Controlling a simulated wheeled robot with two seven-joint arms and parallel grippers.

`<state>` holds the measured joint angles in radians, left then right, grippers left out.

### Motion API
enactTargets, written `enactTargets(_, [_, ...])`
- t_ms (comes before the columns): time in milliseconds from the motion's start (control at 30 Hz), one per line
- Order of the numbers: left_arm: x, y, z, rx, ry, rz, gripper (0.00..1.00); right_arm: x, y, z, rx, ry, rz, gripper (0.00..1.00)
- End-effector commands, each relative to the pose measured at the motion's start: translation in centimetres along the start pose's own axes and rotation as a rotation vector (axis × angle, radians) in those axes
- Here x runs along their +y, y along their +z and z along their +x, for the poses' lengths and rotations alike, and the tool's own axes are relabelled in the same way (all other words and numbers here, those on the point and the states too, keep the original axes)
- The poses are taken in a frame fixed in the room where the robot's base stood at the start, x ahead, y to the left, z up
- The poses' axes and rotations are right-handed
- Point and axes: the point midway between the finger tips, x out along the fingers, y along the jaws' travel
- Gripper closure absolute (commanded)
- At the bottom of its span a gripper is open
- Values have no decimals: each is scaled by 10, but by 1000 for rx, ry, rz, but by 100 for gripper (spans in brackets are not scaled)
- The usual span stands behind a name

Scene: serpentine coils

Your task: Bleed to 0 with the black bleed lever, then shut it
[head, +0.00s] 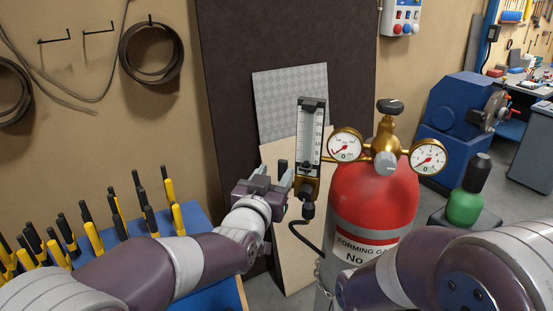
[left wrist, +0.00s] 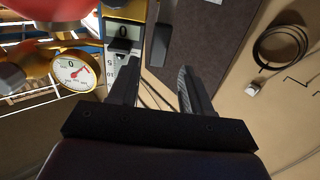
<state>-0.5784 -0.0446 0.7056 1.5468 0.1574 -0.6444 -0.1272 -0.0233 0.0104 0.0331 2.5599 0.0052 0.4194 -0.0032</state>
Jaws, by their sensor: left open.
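A red gas cylinder (head: 375,203) carries a brass regulator (head: 385,145) with a left gauge (head: 345,145), a right gauge (head: 428,156) and an upright flowmeter (head: 311,135). A black upright piece (head: 283,166), which looks like the bleed lever, stands just left of the flowmeter. It seems to be the dark bar (left wrist: 160,45) beyond my fingertips in the left wrist view. My left gripper (head: 275,173) is open beside it, fingers apart and nothing between them; contact cannot be told. One gauge (left wrist: 73,70) also shows in the left wrist view. My right gripper is out of view.
A black hose (head: 307,239) runs down from the flowmeter's black lower fitting (head: 308,210). A blue rack (head: 200,232) with several yellow-and-black handled tools is at left. A green bottle (head: 465,205) stands right of the cylinder. Boards lean on the wall behind.

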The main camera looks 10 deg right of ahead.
Motion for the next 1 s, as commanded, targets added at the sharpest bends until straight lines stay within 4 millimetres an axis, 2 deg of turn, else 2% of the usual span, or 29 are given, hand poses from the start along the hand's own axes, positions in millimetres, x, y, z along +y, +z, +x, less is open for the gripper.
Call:
enactTargets(33, [0, -3, 8, -3, 0, 0, 51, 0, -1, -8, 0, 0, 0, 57])
enactTargets(200, [0, 0, 22, -2, 0, -1, 51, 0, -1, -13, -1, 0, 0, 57])
enactTargets(500, [0, 1, 24, -1, 0, -1, 51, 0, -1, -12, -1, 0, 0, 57])
enactTargets(633, [0, 1, 24, -1, 0, -1, 93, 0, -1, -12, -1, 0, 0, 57])
enactTargets(667, [0, 1, 24, -1, 0, -1, 100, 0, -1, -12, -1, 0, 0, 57])
enactTargets(1000, [4, 3, 31, -1, 1, -26, 100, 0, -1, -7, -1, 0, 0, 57])
